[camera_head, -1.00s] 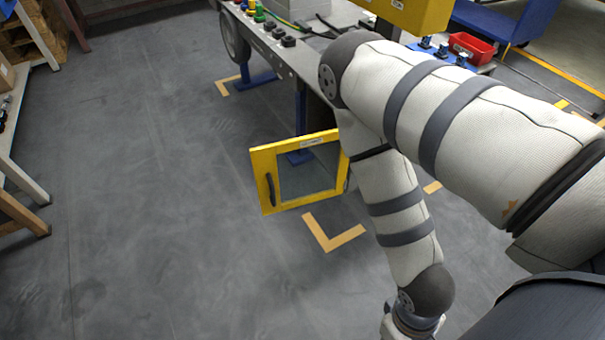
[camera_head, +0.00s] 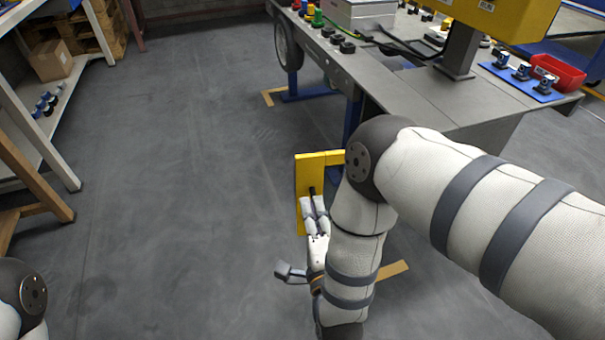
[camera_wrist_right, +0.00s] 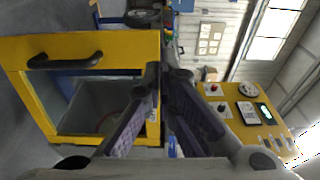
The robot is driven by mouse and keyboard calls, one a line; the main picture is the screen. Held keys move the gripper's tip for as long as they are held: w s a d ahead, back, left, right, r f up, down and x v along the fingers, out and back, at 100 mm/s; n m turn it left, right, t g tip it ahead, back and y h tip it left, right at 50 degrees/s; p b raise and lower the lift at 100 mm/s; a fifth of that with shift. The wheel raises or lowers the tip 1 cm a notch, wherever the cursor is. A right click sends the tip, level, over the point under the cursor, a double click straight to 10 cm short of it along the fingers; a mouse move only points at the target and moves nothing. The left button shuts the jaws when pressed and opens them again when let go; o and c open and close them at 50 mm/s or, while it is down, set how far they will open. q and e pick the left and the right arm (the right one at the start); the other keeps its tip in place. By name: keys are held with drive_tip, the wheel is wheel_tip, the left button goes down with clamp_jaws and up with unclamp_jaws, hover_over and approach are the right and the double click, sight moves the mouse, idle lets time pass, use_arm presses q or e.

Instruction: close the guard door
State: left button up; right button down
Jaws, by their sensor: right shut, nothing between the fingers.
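The guard door (camera_head: 304,172) is a yellow frame with a clear window and a dark handle. It stands open below the edge of the grey machine table, partly hidden by my right arm. In the wrist view the door (camera_wrist_right: 100,44) fills the left side, with its handle (camera_wrist_right: 65,61) near the upper left. My right gripper (camera_head: 313,200) is at the handle side of the door in the head view. Its shut, empty fingers (camera_wrist_right: 165,78) overlap the frame's right edge in the wrist view; I cannot tell whether they touch. My left gripper is out of view.
The grey machine table (camera_head: 425,95) carries a yellow box (camera_head: 505,15), a red bin (camera_head: 558,72) and a blue mat of parts. A white shelf (camera_head: 50,135) stands at the left. The floor between is clear. Part of my left arm shows at the bottom left.

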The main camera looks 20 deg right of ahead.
sight(300, 159)
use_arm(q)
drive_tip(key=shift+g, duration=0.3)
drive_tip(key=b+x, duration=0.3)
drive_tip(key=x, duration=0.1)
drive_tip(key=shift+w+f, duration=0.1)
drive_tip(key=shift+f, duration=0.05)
use_arm(e)
drive_tip(key=w, duration=0.4)
drive_tip(key=w+d, duration=0.1)
drive_tip(key=w, duration=0.6)
drive_tip(key=shift+w+d+f, duration=0.1)
drive_tip(key=shift+w+d, duration=0.2)
drive_tip(key=shift+d, duration=0.1)
